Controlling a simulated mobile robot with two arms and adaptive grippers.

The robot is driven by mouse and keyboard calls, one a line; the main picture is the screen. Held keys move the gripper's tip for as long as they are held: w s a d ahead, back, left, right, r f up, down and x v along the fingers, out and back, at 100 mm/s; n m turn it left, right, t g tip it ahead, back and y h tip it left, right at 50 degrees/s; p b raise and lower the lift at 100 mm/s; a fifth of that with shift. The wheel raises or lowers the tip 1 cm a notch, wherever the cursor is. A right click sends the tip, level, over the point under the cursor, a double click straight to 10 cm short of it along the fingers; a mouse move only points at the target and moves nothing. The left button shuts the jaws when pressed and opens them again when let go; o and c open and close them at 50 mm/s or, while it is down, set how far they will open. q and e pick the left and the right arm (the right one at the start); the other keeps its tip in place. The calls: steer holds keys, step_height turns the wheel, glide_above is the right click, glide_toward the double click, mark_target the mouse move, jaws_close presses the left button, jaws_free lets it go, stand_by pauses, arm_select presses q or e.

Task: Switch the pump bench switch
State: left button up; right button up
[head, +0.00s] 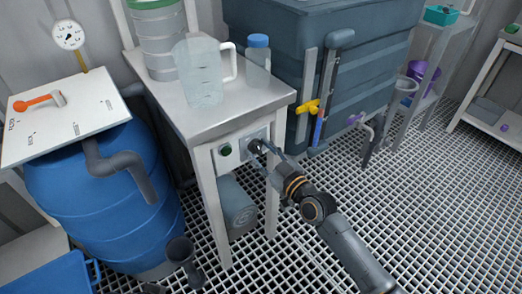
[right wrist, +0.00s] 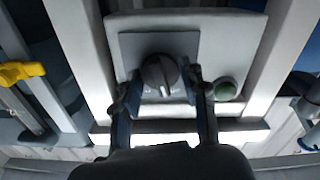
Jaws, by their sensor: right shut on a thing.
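The pump bench (head: 211,127) is a white table with a control panel (head: 240,147) on its front. The panel carries a dark rotary switch (head: 254,146) and a green round button (head: 225,149). My right gripper (head: 259,150) is at the switch. In the right wrist view, the grey switch knob (right wrist: 160,74) sits between the two fingers of my right gripper (right wrist: 163,86), which is shut on it. The knob has a pale marker line. The green button (right wrist: 225,89) is just beside the right-hand finger. My left gripper does not show.
A clear jug (head: 199,75), a blue-capped bottle (head: 258,50) and a green-banded vessel (head: 156,42) stand on the bench. A blue barrel (head: 105,195) is at left, a large grey tank (head: 375,60) behind. A grey cylinder (head: 238,207) is under the bench. The grid floor is open at right.

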steer(key=shift+r+m, duration=0.1)
steer(key=shift+m, duration=0.4)
steer(key=m, duration=0.3)
steer(key=shift+m+p, duration=0.3)
steer(key=shift+p, duration=0.1)
steer(key=m, duration=0.4)
steer(key=shift+m, duration=0.3)
steer(key=o, duration=1.2)
steer(key=shift+c, duration=0.2)
steer(key=shift+s, duration=0.1)
steer(key=shift+s+d, duration=0.25)
steer(key=v, duration=1.1)
